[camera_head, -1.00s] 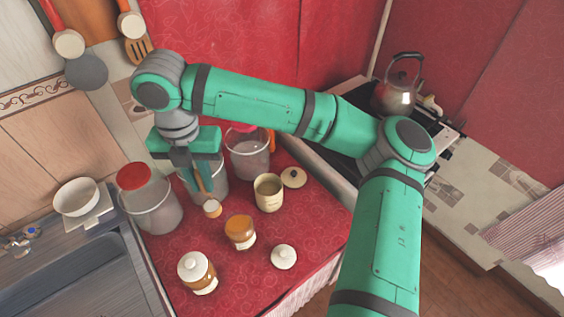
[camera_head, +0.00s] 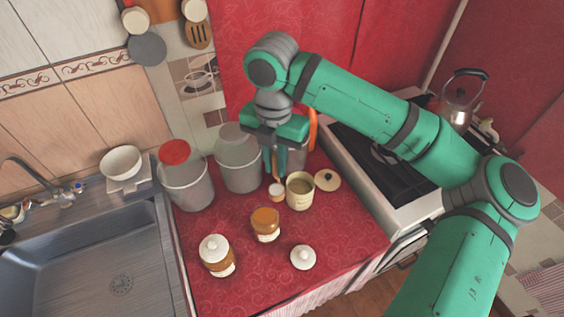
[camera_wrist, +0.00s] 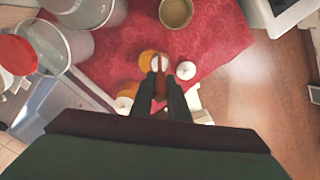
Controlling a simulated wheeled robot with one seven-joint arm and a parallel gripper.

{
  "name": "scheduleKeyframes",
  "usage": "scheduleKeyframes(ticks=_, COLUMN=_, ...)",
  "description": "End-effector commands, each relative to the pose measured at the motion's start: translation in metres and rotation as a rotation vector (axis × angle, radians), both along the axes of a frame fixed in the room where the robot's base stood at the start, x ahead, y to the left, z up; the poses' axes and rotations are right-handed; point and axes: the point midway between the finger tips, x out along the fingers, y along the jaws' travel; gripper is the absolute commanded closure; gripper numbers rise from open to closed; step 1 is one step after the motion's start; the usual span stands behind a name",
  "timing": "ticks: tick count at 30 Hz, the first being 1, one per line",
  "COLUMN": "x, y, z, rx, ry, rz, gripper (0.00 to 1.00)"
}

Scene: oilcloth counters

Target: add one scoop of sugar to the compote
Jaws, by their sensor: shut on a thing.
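My gripper (camera_head: 278,170) is shut on the wooden handle of a small scoop (camera_head: 277,188). The scoop hangs just left of an open cream pot (camera_head: 300,196) in the head view; whether they touch is unclear. The wrist view shows the handle between my fingers (camera_wrist: 160,88) and the scoop's round pale end (camera_wrist: 159,62). Whether it holds sugar I cannot tell. The pot has a yellowish-beige inside in the wrist view (camera_wrist: 176,12). A jar with orange-brown contents (camera_head: 265,226) stands in front. A white-lidded jar (camera_head: 217,258) is left of it. Which vessel holds compote is not clear.
A loose white lid (camera_head: 303,257) and a cream lid with dark knob (camera_head: 327,180) lie on the red cloth (camera_head: 240,290). Large clear canisters (camera_head: 240,165) stand at the back, one with a red top (camera_head: 174,152). The sink (camera_head: 110,260) is left, the stove (camera_head: 380,170) right.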

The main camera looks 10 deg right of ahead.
Motion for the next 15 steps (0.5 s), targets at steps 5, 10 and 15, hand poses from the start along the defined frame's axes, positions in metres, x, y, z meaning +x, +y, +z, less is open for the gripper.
scheduleKeyframes(ticks=5, x=0.006, y=0.045, z=0.0, rx=-0.001, ry=0.0, rz=0.006, gripper=1.0)
scheduleKeyframes(ticks=10, x=0.007, y=0.074, z=0.0, rx=-0.001, ry=-0.001, rz=0.001, gripper=1.0)
scheduleKeyframes(ticks=15, x=0.006, y=0.079, z=-0.003, rx=0.011, ry=-0.005, rz=-0.003, gripper=1.0)
